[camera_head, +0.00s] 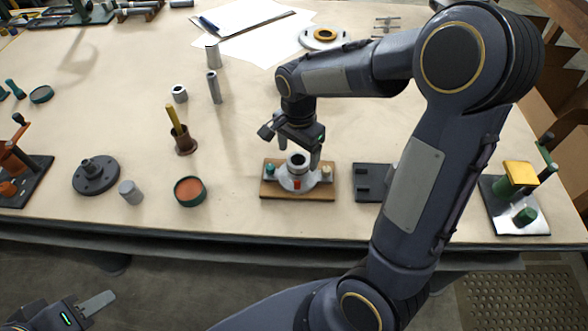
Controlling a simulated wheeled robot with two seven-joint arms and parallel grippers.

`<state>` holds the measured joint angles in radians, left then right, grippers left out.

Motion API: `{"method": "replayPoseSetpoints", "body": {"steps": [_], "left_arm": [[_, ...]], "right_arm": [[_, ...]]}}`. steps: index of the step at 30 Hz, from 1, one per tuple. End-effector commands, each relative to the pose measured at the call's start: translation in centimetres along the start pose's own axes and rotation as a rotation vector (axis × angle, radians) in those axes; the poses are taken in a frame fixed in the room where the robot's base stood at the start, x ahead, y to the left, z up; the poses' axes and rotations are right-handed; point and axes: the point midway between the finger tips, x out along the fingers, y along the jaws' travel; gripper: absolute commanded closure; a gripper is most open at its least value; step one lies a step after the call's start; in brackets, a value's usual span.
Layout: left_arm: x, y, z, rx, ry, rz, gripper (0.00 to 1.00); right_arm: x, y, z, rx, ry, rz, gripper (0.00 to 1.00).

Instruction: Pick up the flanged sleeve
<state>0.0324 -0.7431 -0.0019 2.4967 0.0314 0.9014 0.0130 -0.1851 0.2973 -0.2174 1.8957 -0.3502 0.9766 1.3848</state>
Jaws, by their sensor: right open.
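A pale grey round part with a wide flange and a dark-bored upright collar (298,162), which looks like the flanged sleeve, sits on a wooden board (268,193) near the table's front edge. My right gripper (299,158) points down over it, open, with one finger on each side of the collar. I cannot tell whether the fingers touch it. A dark flanged piece with a short central hub (96,176) lies further left on the table. My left gripper (98,304) is low at the bottom left, off the table's front; only part of it shows.
A green-rimmed round dish (189,191), a grey cylinder (130,192) and a brown holder with a yellow stick (184,144) stand left of the board. A dark fixture (366,182) is close on its right, partly behind my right arm. The table's middle behind is mostly clear.

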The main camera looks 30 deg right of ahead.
Motion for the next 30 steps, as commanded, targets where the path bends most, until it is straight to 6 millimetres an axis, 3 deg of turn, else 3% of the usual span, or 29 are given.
{"method": "replayPoseSetpoints", "body": {"steps": [9, 19, 30], "left_arm": [[-0.1, 0.0, 0.0, 0.0, 0.0, 0.0, 0.64], [-0.1, 0.0, 0.0, 0.0, 0.0, 0.0, 0.64], [-0.1, 0.0, 0.0, 0.0, 0.0, 0.0, 0.64]], "right_arm": [[4.4, 0.7, 0.6, -0.002, -0.002, 0.003, 0.24], [5.1, 0.7, 0.6, -0.002, -0.001, -0.001, 0.25], [5.0, 0.7, 0.6, -0.003, -0.001, -0.001, 0.74]]}}
